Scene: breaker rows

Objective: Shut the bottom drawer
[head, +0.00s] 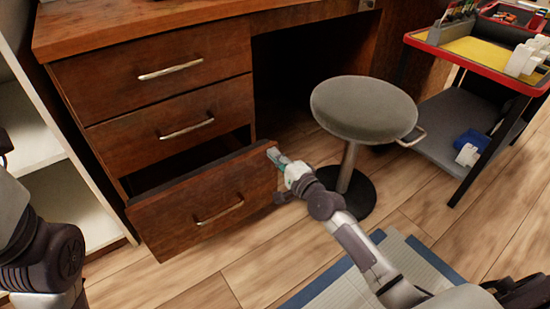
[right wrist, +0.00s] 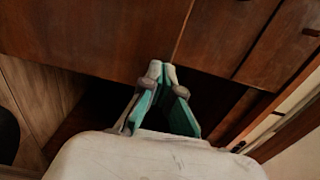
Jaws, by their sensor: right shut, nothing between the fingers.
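The bottom drawer (head: 205,205) of the brown wooden desk is pulled well out, with a dark gap behind its front panel. Its metal handle (head: 219,213) faces out. My right gripper (head: 273,156) is at the upper right corner of that front panel, shut and empty. I cannot tell whether it touches the panel. In the right wrist view its fingertips (right wrist: 162,70) are together in front of brown wood. My left arm shows at the left edge of the head view; its gripper is not clearly visible.
The middle drawer (head: 150,130) and top drawer (head: 210,55) look closed. A grey round stool (head: 364,107) stands close to the right of my right arm. A white shelf (head: 60,190) is left of the desk. A cart (head: 455,150) stands at the right.

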